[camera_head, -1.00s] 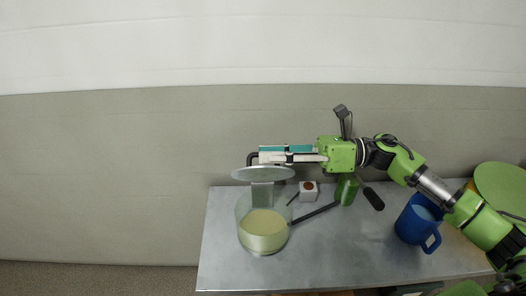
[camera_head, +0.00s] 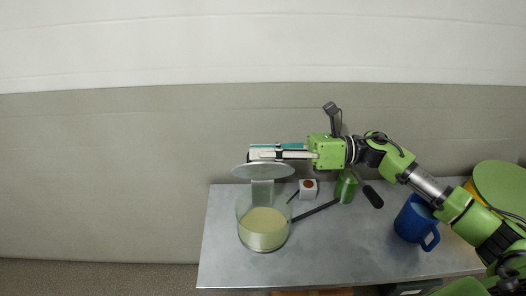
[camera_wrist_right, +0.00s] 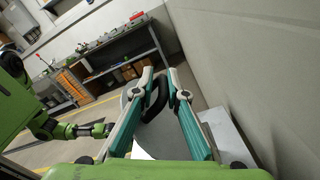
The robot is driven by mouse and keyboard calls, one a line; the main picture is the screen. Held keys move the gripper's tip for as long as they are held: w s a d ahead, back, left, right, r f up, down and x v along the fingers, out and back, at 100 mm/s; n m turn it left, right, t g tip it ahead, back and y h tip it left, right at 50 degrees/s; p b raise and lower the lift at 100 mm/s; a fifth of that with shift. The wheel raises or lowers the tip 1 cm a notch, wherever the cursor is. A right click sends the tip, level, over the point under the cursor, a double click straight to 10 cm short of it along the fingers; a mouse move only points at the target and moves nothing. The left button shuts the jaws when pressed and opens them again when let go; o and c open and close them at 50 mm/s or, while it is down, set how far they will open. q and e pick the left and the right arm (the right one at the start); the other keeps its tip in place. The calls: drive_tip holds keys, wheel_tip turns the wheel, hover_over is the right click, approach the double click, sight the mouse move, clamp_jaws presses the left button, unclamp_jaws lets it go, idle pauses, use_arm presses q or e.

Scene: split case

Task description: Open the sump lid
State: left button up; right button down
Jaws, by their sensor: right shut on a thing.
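The sump is a clear round container (camera_head: 263,233) with pale yellow content, at the table's left side. Its grey disc lid (camera_head: 263,172) is above the rim, apart from it at the front, with a pale upright piece (camera_head: 262,192) below the lid. My right gripper (camera_head: 252,153) is above the lid, coming from the right. In the right wrist view its fingers are shut on the lid's black curved handle (camera_wrist_right: 156,98). The fingers hide the handle in the head view. A green arm of mine with a dark end (camera_wrist_right: 98,130) shows at left in the wrist view; its jaws are too small to read.
On the metal table (camera_head: 335,255) are a white block with a brown dot (camera_head: 308,189), a green block (camera_head: 346,188), a black-handled tool (camera_head: 373,197) and a blue mug (camera_head: 416,222). The wall is close behind. The table's front middle is clear.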

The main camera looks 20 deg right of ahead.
use_arm(q)
drive_tip(key=r, duration=0.1)
drive_tip(key=w+r+b, duration=0.1)
drive_tip(key=r, duration=0.1)
drive_tip(key=shift+w+d+r, duration=0.15)
drive_tip(key=shift+w, duration=0.15)
use_arm(e)
drive_tip(key=w+m, duration=0.1)
drive_tip(key=w, duration=0.1)
drive_tip(key=w+d+m, duration=0.1)
drive_tip(key=w, duration=0.1)
drive_tip(key=shift+w+d+f+m, duration=0.1)
drive_tip(key=shift+d+f+m, duration=0.1)
drive_tip(key=shift+m, duration=0.1)
drive_tip(key=c, duration=2.3)
unclamp_jaws()
drive_tip(key=shift+o, duration=0.7)
drive_tip(key=shift+f, duration=0.1)
wheel_tip(320, 180, up, 10)
drive_tip(key=shift+r, duration=0.25)
